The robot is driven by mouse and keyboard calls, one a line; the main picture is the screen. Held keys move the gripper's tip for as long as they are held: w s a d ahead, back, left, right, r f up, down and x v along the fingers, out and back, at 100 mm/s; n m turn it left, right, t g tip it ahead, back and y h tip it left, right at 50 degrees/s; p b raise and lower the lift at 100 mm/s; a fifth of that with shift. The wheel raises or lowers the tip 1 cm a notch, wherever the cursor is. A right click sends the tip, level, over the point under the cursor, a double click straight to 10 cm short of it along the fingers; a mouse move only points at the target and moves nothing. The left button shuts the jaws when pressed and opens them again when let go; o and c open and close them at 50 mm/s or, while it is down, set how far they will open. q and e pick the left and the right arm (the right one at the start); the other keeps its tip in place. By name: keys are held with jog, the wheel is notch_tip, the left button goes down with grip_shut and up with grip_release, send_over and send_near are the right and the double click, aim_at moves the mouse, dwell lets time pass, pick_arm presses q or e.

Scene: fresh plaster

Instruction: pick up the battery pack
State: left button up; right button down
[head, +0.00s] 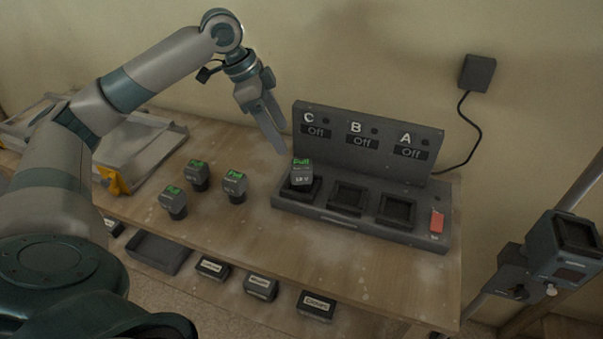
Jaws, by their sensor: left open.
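A battery pack (302,174) with a green "Full" label sits in the left slot, under the letter C, of the grey charger (325,215). Three similar packs with green labels stand upright on the bench left of the charger: a front one (173,201), a back one (198,175) and a right one (234,186). My left gripper (277,138) is open and empty, pointing down, above and a little left of the pack in the charger, apart from it. My right gripper does not show.
The charger's middle slot (347,197) and right slot (396,211) are empty; its panel reads "Off" three times. A grey tray (140,165) lies at the bench's left. Labelled boxes (261,287) sit below the front edge. A black device (563,245) on a pole stands right.

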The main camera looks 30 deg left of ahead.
pick_arm(q)
jog(key=p, duration=0.2)
send_over(300, 165)
jog(key=s+a, duration=0.2)
jog(key=f, duration=0.6)
jog(key=shift+w+d+f, duration=0.15)
jog(key=shift+w+d, duration=0.05)
jog(key=shift+d+f, duration=0.15)
jog(key=shift+f, duration=0.35)
jog(key=shift+w, duration=0.1)
jog(key=shift+w+d+f+p, duration=0.2)
jog(key=shift+f+p, duration=0.15)
jog(key=shift+p, duration=0.15)
jog(key=p+x, duration=0.1)
jog(key=x, duration=0.2)
jog(key=shift+w+p, duration=0.15)
jog(key=shift+p, duration=0.15)
jog(key=shift+w+d+f, duration=0.1)
jog(key=shift+w+f, duration=0.05)
jog(key=shift+f, duration=0.45)
